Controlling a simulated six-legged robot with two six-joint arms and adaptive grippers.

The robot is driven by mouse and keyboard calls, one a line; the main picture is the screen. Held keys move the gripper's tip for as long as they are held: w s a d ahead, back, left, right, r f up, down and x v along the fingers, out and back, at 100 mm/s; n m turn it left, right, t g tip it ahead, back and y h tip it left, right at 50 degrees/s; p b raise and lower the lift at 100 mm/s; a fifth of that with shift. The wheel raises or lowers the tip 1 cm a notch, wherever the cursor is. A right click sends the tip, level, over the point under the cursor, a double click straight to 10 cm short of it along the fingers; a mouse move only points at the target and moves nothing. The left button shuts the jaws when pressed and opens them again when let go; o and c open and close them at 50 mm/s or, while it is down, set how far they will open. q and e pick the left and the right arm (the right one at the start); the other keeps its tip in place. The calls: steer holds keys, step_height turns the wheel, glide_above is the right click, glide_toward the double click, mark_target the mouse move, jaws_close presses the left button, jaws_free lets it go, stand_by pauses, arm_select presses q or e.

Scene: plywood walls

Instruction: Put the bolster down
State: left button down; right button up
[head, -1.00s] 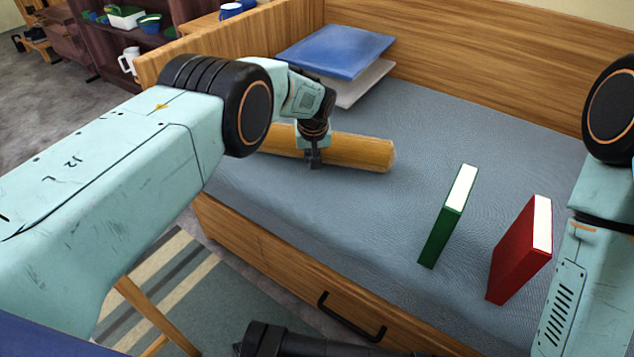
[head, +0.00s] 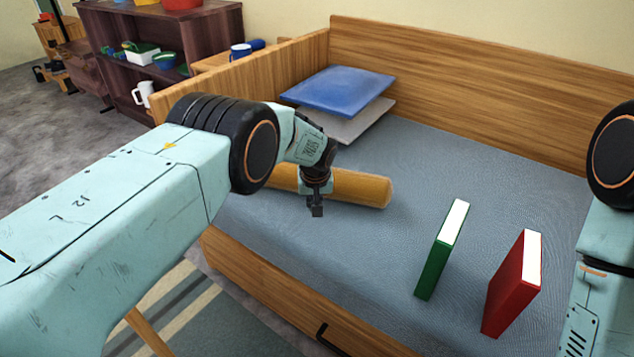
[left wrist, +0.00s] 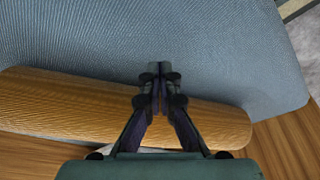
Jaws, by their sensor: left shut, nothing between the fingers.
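The bolster (head: 357,187) is an orange-brown cylinder lying on the grey-blue mattress (head: 420,165). In the left wrist view the bolster (left wrist: 70,105) runs across the picture behind my left gripper. My left gripper (head: 317,212) is shut with nothing in it, over the near side of the bolster in the head view; I cannot tell whether it touches. In the left wrist view its fingertips (left wrist: 160,68) are together against the mattress background. My arm hides part of the bolster. My right gripper is out of view; only part of the right arm shows at the right edge.
A green book (head: 441,250) and a red book (head: 512,284) stand on the mattress to the right. A blue cushion (head: 338,90) lies over a grey one (head: 352,125) at the back left. Wooden boards (head: 480,80) edge the bed. A shelf (head: 215,40) stands beyond.

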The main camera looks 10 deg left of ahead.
arm_select(q)
steer(key=a+p+v, duration=0.1)
steer(key=p+v, duration=0.4)
steer(key=v, duration=0.5)
steer(key=shift+d, duration=0.4)
steer(key=shift+w, duration=0.1)
